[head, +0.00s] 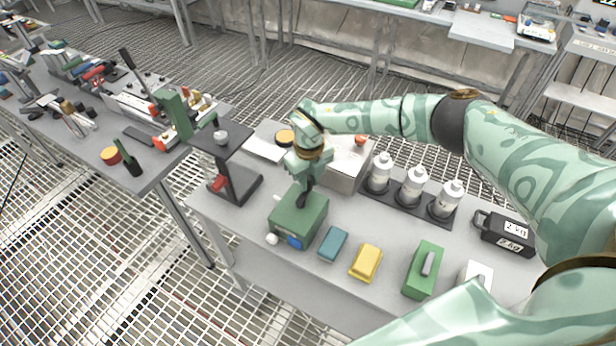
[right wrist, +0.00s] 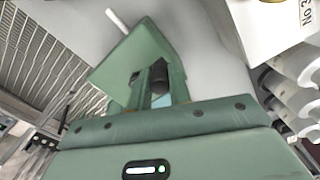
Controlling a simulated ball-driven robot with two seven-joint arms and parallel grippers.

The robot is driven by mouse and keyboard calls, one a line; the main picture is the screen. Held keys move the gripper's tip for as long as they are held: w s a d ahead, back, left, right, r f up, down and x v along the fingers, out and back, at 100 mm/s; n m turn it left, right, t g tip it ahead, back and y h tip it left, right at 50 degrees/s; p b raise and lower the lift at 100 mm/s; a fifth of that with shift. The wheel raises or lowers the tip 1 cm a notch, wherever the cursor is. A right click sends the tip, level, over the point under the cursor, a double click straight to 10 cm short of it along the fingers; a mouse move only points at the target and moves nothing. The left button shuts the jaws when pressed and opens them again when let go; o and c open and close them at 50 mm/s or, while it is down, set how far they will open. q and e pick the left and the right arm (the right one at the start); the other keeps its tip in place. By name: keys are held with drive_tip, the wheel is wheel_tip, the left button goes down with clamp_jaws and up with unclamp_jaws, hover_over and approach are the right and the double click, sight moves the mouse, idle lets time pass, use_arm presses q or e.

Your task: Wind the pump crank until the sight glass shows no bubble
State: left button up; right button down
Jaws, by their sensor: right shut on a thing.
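The pump looks to be the green box (head: 312,216) on the near bench, with a blue round part (head: 294,242) and a white ball (head: 272,239) low on its near side. My right gripper (head: 304,194) comes down onto its top from above. In the right wrist view the fingers (right wrist: 158,82) are closed around a dark crank handle (right wrist: 160,76) above the green housing (right wrist: 125,62). A white rod (right wrist: 117,19) sticks out from the housing. I cannot make out the sight glass or any bubble. The crank arm is mostly hidden by the gripper. My left gripper is out of view.
A dark stand (head: 232,172) is left of the pump. A grey box (head: 345,171) and white bottles in a rack (head: 404,208) stand behind and right. Blue (head: 333,243) and yellow blocks (head: 366,262) lie close on the right.

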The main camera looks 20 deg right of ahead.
drive_tip(key=c, duration=1.3)
unclamp_jaws()
wheel_tip(320, 180, up, 16)
drive_tip(key=shift+r+p, duration=0.2)
drive_tip(key=shift+p, duration=0.65)
